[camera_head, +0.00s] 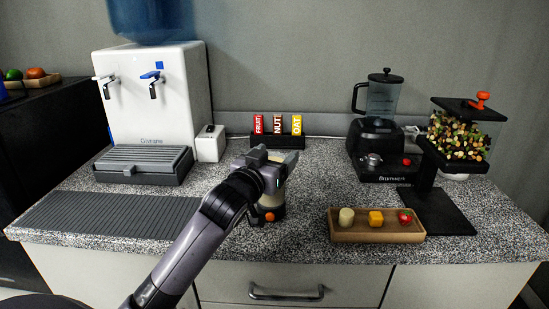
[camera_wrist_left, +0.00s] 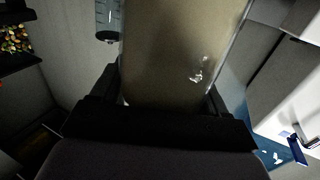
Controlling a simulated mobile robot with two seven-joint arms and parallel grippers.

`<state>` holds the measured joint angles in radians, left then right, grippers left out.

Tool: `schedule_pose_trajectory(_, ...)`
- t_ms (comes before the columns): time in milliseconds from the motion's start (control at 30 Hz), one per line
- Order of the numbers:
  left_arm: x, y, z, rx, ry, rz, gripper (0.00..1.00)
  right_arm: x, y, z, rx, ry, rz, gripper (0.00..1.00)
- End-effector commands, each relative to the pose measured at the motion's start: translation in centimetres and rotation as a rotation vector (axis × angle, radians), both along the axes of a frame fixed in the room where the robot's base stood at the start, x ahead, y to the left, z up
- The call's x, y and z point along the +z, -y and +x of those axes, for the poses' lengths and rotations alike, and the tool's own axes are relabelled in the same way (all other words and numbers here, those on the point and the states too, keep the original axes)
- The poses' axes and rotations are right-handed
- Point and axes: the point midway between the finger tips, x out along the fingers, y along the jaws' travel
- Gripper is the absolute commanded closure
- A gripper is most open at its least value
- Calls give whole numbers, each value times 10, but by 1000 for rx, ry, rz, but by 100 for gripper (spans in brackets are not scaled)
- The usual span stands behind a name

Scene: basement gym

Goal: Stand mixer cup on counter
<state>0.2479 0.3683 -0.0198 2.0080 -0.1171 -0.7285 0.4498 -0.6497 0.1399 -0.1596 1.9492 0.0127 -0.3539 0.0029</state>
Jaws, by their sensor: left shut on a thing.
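A see-through mixer cup with beige contents (camera_head: 278,197) is upright at the middle of the counter (camera_head: 300,190), near its front. It fills the middle of the left wrist view (camera_wrist_left: 180,60). My left gripper (camera_head: 270,170) is shut on it, with a finger on each side in the wrist view. My wrist hides part of the cup in the head view. A small orange round part (camera_head: 269,216) shows at its lower front. Whether the cup's base touches the counter is hard to tell. My right gripper is not in view.
A water dispenser (camera_head: 150,95) and ribbed mat (camera_head: 105,215) are left. A bar holder (camera_head: 278,141) stands behind. A blender (camera_head: 381,135), a nut dispenser (camera_head: 461,138) and a wooden tray with small pieces (camera_head: 376,237) are right. Counter between cup and tray is clear.

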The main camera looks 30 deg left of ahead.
Motion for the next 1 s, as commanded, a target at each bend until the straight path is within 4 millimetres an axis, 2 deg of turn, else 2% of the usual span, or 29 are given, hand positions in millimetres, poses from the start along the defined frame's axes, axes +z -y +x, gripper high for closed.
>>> schedule_pose_trajectory(300,-1,0,0,0,6,1,100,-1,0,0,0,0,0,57)
schedule_pose_trajectory(333,-2,0,0,0,0,0,16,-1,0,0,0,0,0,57)
schedule_pose_trajectory(400,-2,0,0,0,0,0,0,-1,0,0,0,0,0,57)
schedule_pose_trajectory(733,1,0,-1,-1,1,0,0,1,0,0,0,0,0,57)
schedule_pose_trajectory(867,0,2,-13,-1,0,0,0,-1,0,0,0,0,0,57)
schedule_pose_trajectory(1000,0,6,-35,-1,0,0,0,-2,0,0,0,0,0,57)
